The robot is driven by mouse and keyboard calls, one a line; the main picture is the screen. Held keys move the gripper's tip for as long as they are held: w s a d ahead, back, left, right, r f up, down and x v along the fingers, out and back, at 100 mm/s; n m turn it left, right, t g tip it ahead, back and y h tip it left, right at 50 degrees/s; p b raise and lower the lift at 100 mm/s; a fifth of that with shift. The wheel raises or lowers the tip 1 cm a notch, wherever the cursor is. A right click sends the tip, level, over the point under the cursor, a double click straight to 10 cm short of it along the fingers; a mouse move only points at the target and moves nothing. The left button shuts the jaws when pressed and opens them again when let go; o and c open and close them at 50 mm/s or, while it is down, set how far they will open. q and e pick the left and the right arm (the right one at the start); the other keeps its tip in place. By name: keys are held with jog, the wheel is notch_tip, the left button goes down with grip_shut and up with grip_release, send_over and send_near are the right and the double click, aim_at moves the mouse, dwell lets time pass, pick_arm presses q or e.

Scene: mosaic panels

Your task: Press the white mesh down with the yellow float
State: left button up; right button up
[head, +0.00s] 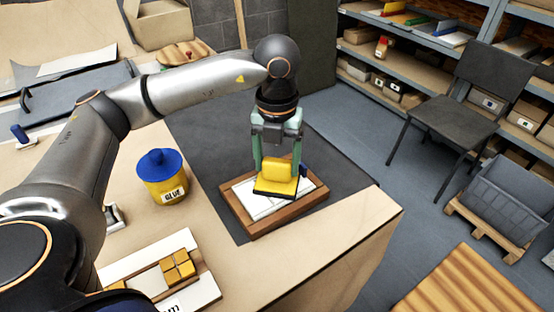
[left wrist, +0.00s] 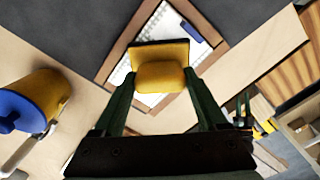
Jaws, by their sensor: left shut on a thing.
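My left gripper (head: 277,158) is shut on the yellow float (head: 278,175), which has a dark lower edge. In the left wrist view the float (left wrist: 162,70) sits between the two green fingers. The white mesh (head: 256,204) lies in a brown wooden frame (head: 287,223) below the float, and the float covers its middle. The mesh also shows in the left wrist view (left wrist: 152,99). I cannot tell whether the float touches the mesh. A small blue piece (head: 304,170) is at the frame's far right side. My right gripper is not in view.
A yellow glue pot (head: 166,190) with a blue lid stands left of the frame. A white board (head: 205,287) with yellow tiles (head: 178,267) lies at the near left. The table edge (head: 365,235) is close on the right. A chair (head: 482,95) and shelves stand beyond.

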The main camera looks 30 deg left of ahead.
pick_arm(q)
jog(key=shift+r+p, duration=2.45)
jog(key=shift+r, duration=1.05)
